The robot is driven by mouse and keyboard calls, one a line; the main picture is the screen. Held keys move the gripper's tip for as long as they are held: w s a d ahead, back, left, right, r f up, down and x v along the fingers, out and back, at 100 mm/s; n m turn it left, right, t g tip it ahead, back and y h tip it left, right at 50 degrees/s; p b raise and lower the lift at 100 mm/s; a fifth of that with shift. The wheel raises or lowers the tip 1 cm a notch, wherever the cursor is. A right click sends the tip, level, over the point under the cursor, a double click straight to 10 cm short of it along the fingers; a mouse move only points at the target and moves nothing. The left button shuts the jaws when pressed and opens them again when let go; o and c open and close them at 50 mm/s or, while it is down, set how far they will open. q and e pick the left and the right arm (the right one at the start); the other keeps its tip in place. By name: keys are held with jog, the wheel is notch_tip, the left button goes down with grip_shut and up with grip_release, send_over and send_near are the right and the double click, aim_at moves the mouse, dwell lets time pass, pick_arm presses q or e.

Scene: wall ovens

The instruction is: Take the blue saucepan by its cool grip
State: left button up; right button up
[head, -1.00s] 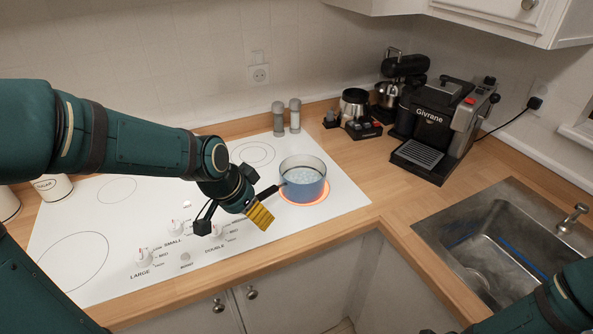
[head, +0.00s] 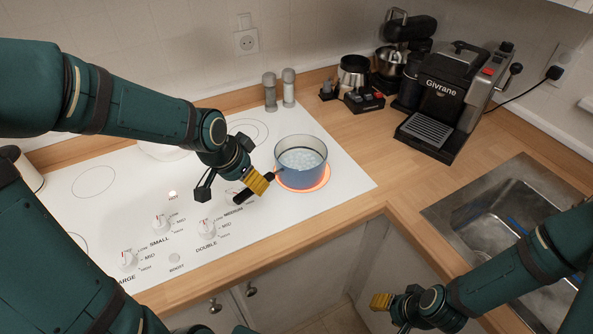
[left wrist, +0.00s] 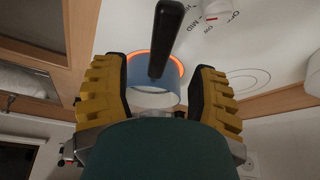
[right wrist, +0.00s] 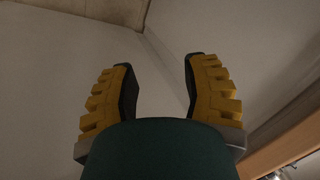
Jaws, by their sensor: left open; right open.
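The blue saucepan (head: 300,163) stands upright on a glowing orange burner, with pale, bubbly contents. Its dark handle (head: 247,195) points toward the front left. My left gripper (head: 264,183) is open beside the handle, close to the pan. In the left wrist view the handle (left wrist: 165,40) runs through the gap between the spread fingers, and the pan (left wrist: 152,88) lies beyond. I cannot tell whether a finger touches the handle. My right gripper (head: 382,301) is open and empty in front of the lower cabinets; in its wrist view only plain panels show between its fingers (right wrist: 160,85).
The white cooktop (head: 110,215) has several knobs (head: 207,229) near its front edge. Two shakers (head: 279,90) stand behind the pan. A coffee machine (head: 455,100) and a sink (head: 470,205) are to the right. The wooden counter right of the pan is clear.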

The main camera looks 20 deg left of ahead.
pick_arm(q)
jog(key=b+x, duration=0.3)
jog(key=x, duration=0.4)
jog(key=shift+f, duration=0.15)
